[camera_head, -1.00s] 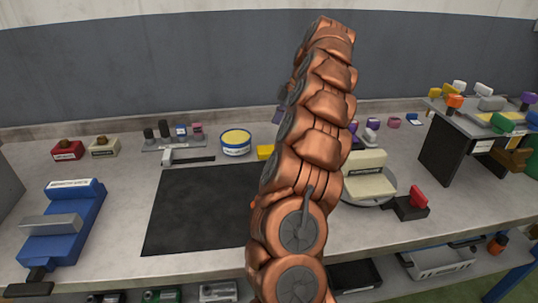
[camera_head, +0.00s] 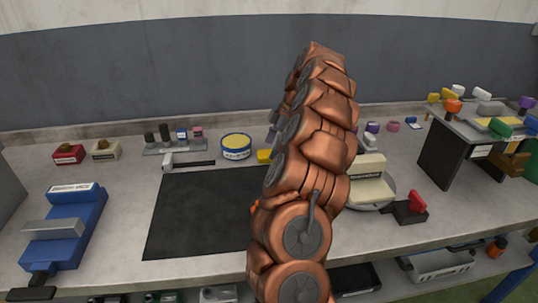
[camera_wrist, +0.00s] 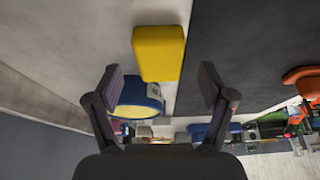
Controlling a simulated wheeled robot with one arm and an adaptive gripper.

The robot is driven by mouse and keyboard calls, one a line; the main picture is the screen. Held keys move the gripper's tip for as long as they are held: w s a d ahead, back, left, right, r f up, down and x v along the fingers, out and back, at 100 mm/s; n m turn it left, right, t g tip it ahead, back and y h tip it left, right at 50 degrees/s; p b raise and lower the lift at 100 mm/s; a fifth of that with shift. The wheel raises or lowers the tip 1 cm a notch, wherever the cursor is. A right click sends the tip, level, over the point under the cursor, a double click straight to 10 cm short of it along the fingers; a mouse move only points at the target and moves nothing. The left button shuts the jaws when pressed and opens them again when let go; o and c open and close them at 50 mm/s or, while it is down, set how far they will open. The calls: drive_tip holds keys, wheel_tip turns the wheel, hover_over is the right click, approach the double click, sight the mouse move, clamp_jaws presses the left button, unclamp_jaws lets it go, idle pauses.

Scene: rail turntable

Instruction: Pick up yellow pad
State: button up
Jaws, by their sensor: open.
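The yellow pad (camera_wrist: 158,53) is a small rounded yellow block lying on the grey bench beside the edge of a black mat. It also shows in the head view (camera_head: 264,155), partly hidden by my arm. In the wrist view my gripper (camera_wrist: 161,82) is open and empty. Its two dark fingers are spread on either side of the pad's lower end in the picture, and the pad is apart from both.
A round blue tin with a yellow top (camera_head: 236,147) stands just left of the pad. The black mat (camera_head: 195,215) is bare. A blue vise-like device (camera_head: 65,228) is at the left. A cream block on a turntable (camera_head: 370,182) and a raised stand (camera_head: 448,155) are to the right.

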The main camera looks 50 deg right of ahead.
drive_tip(key=shift+x, duration=0.9)
drive_tip(key=c, duration=1.1)
